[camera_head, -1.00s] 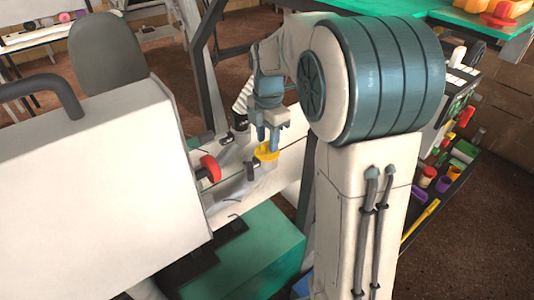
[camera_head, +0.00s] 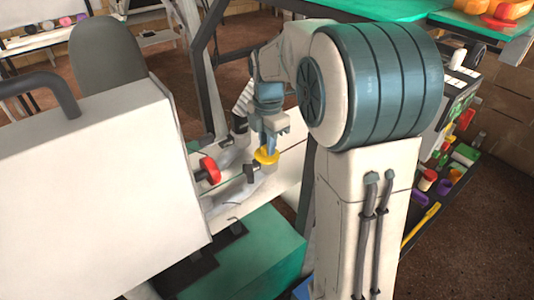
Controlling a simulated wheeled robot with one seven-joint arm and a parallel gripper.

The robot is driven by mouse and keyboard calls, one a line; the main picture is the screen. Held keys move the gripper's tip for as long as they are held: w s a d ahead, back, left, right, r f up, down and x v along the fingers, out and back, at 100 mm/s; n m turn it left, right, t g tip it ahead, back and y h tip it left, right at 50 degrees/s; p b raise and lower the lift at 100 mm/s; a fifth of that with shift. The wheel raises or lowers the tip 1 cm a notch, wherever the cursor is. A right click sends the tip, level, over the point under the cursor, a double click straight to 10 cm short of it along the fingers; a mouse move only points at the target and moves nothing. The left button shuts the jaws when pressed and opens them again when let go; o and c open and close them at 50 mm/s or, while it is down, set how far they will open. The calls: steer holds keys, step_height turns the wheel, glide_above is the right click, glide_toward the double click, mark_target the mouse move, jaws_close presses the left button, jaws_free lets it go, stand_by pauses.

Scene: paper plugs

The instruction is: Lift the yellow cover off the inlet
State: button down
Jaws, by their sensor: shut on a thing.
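The yellow cover (camera_head: 266,156) is a small round cap near the middle of the view, above the light-coloured machine bed. My gripper (camera_head: 270,146) points down at it, with its blue fingers shut on the cover. The inlet is not clearly visible; the cover and the fingers are in front of that spot. I cannot tell whether the cover touches the inlet or is apart from it.
A red knob (camera_head: 210,170) and a dark fitting (camera_head: 251,171) are close to the left of the cover. A large white housing (camera_head: 95,200) fills the left. A green block (camera_head: 262,250) is below. A shelf with coloured items (camera_head: 440,185) stands at the right.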

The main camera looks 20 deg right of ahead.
steer(key=shift+r, duration=0.1)
steer(key=shift+r+p, duration=2.3)
steer(key=shift+r, duration=0.65)
